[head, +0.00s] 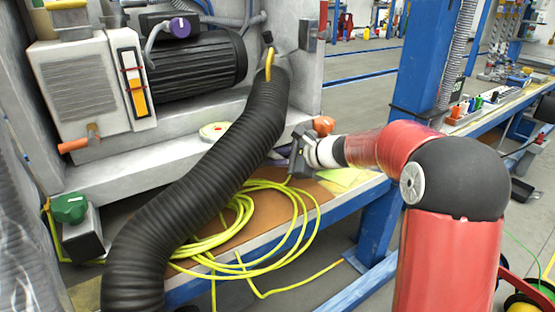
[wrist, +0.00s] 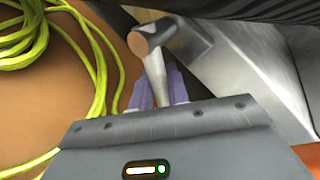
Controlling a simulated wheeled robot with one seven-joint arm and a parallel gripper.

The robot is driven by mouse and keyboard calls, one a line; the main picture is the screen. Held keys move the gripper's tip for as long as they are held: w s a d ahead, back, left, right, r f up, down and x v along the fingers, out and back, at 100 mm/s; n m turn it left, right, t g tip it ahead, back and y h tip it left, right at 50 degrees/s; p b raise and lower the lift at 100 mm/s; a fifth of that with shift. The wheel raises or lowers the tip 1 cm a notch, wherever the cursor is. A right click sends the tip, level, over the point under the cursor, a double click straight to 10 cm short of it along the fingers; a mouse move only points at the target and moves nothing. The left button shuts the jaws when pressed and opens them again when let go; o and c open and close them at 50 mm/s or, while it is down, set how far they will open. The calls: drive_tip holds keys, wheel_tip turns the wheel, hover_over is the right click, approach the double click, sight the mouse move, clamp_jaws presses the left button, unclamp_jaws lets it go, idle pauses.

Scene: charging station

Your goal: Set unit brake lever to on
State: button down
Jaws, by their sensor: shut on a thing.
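In the wrist view, a pale grey metal lever (wrist: 156,66) with a round, flat tan end face stands between my fingers. I take it to be the unit brake lever. My gripper (wrist: 162,88) has its two purple fingers closed on the lever's stem, one on each side. In the head view, my gripper (head: 298,150) is low beside the right side of the thick black hose, near the bench's back edge. The lever cannot be made out there, as the hose and gripper body hide the spot. No on or off marking is readable.
The black corrugated hose (head: 205,180) crosses close to my gripper. A coiled yellow cable (head: 285,232) lies on the brown bench top. An orange knob (head: 323,124) is just right of my gripper. The white unit (head: 80,85) has an orange-tipped handle (head: 75,145). A green knob (head: 70,207) sits lower left.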

drive_tip(key=c, duration=1.4)
unclamp_jaws()
